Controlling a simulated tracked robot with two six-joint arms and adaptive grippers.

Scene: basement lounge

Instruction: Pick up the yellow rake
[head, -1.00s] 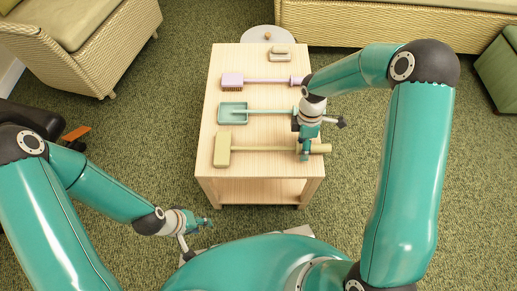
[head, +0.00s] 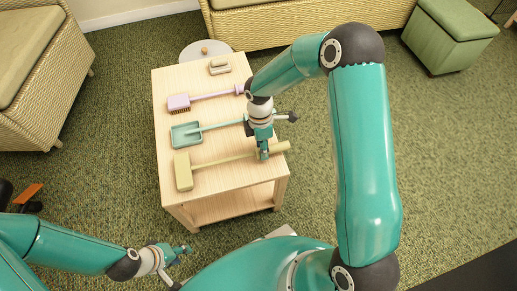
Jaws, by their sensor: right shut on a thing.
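The yellow rake (head: 221,161) lies across the near part of the light wooden table (head: 229,180), its broad head (head: 183,171) at the left and its handle end reaching the table's right edge. My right gripper (head: 263,153) comes down from above and is shut on the rake's handle, near its right end. I cannot tell whether the rake is touching the tabletop or just above it. My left gripper (head: 184,250) is low in front of the table, away from the rake; its fingers are too small to read.
A teal dustpan (head: 186,134) and a purple brush (head: 179,103) lie farther back on the table, with a small beige item (head: 220,67) behind them. Wicker sofas stand left (head: 35,100) and behind (head: 290,25). A green ottoman (head: 452,35) is back right. Carpet is clear at right.

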